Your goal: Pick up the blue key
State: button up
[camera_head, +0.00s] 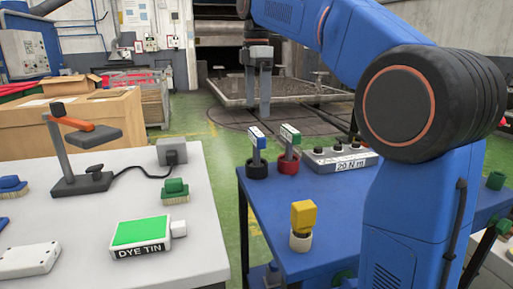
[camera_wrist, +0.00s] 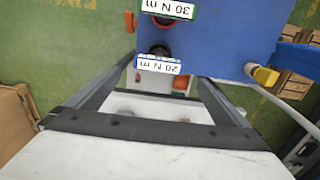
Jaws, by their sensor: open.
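The blue key (camera_head: 257,137) stands upright in a dark round holder (camera_head: 257,168) on the blue table (camera_head: 262,205). It has a white label with a blue edge. In the wrist view the blue key (camera_wrist: 157,66) reads "20 N m" upside down and lies between my finger ends. My gripper (camera_head: 257,115) is open and empty, its two grey fingers pointing down, just above the key in the head view; their distance from it is hard to tell. The fingers of my gripper (camera_wrist: 165,72) are spread wide in the wrist view.
A green-edged "30 N m" key (camera_head: 290,136) stands close by on the right in a red holder. A grey knob box (camera_head: 343,158) and a yellow-topped object (camera_head: 303,217) share the blue table. A white table (camera_head: 95,222) with a dye tin (camera_head: 140,233) is left, across a gap.

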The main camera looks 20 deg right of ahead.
aim_at(257, 131)
notch_tip(257, 131, down, 10)
jog(key=shift+w+f, duration=0.1)
jog(key=shift+w, duration=0.05)
dwell(0.5)
